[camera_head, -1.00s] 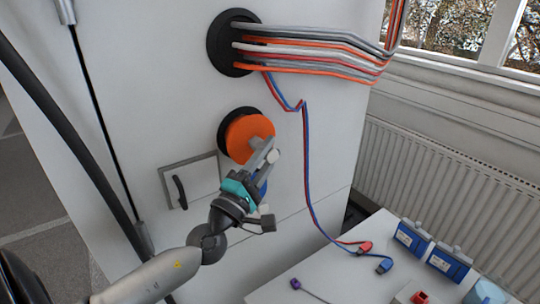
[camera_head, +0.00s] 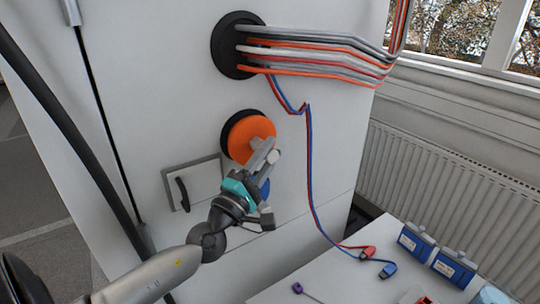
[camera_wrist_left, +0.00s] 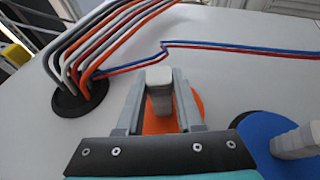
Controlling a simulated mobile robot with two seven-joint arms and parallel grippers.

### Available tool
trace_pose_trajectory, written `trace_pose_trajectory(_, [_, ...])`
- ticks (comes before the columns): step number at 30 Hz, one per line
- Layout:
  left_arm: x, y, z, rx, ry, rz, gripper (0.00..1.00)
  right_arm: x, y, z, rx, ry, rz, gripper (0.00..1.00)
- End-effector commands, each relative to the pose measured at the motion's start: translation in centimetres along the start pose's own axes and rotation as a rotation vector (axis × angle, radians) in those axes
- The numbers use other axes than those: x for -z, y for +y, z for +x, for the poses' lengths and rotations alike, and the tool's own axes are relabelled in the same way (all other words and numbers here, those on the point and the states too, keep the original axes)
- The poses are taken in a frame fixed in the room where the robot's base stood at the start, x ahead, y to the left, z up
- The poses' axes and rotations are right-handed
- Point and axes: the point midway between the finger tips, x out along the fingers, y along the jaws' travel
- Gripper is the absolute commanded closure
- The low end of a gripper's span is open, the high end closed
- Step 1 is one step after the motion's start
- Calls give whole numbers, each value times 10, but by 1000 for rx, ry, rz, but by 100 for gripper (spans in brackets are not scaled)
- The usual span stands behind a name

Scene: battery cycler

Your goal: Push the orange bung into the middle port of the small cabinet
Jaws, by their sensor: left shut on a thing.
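The orange bung (camera_head: 251,138) is a round disc with a pale grey handle. It is at the black-rimmed middle port (camera_head: 227,142) of the white cabinet (camera_head: 150,60), and part of the dark rim shows to its left. I cannot tell how deep it sits. My left gripper (camera_head: 266,152) is shut on the bung's handle, in front of the disc. In the left wrist view the two fingers (camera_wrist_left: 159,88) flank the grey handle (camera_wrist_left: 158,98), with the orange disc (camera_wrist_left: 155,124) behind. My right gripper is not in view.
Coloured cables come out of the upper port (camera_head: 224,58), and a red-blue pair hangs down past the bung's right. A blue bung (camera_wrist_left: 262,135) with a grey handle is in the lower port. A small handled panel (camera_head: 201,178) and a white table (camera_head: 335,275) are near.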

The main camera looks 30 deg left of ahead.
Motion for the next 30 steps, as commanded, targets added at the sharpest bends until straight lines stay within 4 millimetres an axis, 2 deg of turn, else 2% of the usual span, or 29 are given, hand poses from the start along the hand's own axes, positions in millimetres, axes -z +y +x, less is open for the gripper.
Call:
trace_pose_trajectory(18, [12,2,5,-5,0,3,100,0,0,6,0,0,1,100])
trace_pose_trajectory(30, [12,2,6,-5,0,3,100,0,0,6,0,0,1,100])
